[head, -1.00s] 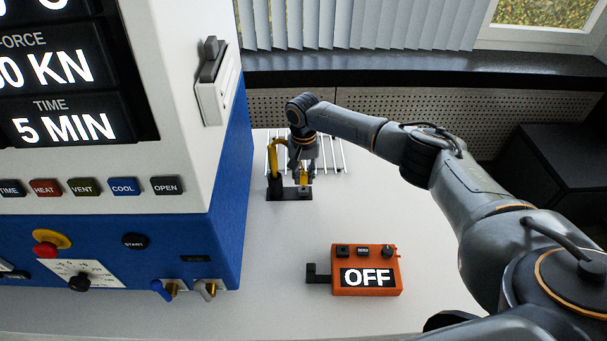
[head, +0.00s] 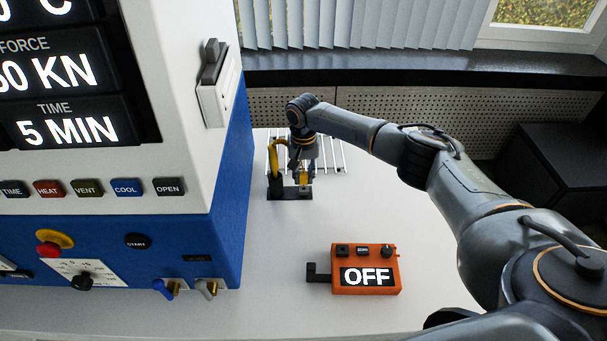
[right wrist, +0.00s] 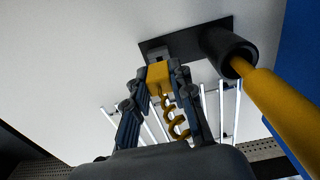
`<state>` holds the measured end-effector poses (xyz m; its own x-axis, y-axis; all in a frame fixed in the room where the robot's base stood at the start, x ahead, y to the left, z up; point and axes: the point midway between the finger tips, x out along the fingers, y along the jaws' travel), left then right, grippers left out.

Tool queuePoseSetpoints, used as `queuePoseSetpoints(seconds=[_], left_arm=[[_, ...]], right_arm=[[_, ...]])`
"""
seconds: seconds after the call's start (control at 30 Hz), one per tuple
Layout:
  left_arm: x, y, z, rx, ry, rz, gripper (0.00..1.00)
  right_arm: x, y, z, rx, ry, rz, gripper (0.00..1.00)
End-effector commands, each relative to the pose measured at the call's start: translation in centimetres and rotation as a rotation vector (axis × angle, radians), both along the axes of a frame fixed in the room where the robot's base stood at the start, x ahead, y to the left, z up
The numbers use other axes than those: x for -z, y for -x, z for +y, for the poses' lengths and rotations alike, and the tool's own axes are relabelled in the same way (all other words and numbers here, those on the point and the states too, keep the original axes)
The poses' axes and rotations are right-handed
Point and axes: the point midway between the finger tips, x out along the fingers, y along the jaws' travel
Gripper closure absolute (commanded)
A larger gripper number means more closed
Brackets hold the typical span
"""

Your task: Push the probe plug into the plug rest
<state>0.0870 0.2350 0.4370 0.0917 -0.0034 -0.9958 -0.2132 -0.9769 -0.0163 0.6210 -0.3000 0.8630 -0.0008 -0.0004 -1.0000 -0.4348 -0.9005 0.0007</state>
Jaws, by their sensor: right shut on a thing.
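The yellow probe plug (right wrist: 159,76) is between the fingertips of my right gripper (right wrist: 160,82), which is shut on it; a coiled yellow cord (right wrist: 176,125) trails from the plug. The grey plug rest (right wrist: 157,52) stands on a black base plate (right wrist: 190,38), directly beyond the plug's front end. Plug and rest look lined up and meet or nearly meet; I cannot tell how deep the plug sits. In the head view my right gripper (head: 304,178) points down over the base plate (head: 290,196). My left gripper is not in view.
The yellow probe (right wrist: 275,105) stands in a black holder (right wrist: 229,50) close beside the plug. A metal rack (head: 335,155) lies behind. The blue and white press (head: 225,220) stands left. An orange box (head: 366,255) reading OFF sits in front, with bare table around it.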

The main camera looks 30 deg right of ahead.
Motion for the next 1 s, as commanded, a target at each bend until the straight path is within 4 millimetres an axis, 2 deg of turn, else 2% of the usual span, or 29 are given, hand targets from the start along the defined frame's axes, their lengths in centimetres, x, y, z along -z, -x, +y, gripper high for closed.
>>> queuePoseSetpoints(seconds=[0.4,1.0], left_arm=[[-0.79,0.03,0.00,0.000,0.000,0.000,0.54],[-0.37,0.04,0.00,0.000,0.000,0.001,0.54]], right_arm=[[-0.09,0.03,-0.06,0.001,0.000,0.001,1.00],[0.58,0.02,-0.06,0.000,0.000,0.000,1.00]])
